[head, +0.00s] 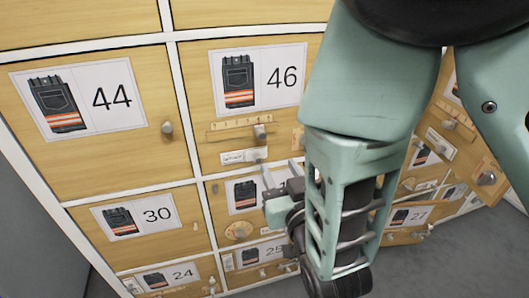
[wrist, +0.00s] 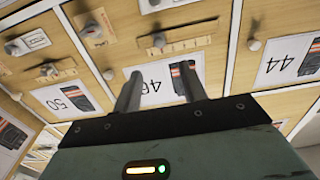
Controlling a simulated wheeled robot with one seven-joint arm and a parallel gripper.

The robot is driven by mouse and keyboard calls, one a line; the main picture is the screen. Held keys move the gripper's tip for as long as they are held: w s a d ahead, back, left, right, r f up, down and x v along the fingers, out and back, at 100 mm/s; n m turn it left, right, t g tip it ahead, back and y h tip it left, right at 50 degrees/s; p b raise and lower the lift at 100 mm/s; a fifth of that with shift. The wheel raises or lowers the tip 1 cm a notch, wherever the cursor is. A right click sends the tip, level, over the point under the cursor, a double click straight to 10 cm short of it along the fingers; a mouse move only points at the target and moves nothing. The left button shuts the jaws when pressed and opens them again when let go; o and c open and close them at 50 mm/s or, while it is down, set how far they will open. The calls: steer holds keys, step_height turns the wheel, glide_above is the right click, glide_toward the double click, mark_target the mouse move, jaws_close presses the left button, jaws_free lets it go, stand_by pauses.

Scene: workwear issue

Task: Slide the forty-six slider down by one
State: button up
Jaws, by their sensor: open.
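The forty-six door (head: 205,100) carries a label with "46" and dark trousers with orange bands. Below the label is a wooden slider scale (head: 228,124) with small marks, too small to read. Its grey slider knob (head: 260,131) sits near the right end of the scale. In the wrist view, turned over, the knob (wrist: 157,41) sits near the scale's left end, beyond my fingertips. My gripper (head: 280,168) is open and empty, below the knob in the head view and apart from it. Its two fingers also show in the wrist view (wrist: 160,70), in front of the 46 label.
A small plate with a knob (head: 245,156) lies just under the scale. Door 44 (head: 150,150) with a round knob is at left; doors 30 and 24 are lower. Door 50 (wrist: 92,62) has its own slider (wrist: 50,69). Several more fitted doors stand at right, partly hidden by my arm.

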mark_target(263, 135)
steer(key=shift+w+f+b, duration=0.15)
steer(key=shift+f+b, duration=0.1)
steer(key=shift+b, duration=0.85)
steer(key=x, duration=1.1)
steer(key=shift+w+r, duration=0.25)
steer(key=shift+w, duration=0.1)
steer(key=shift+c, duration=0.3)
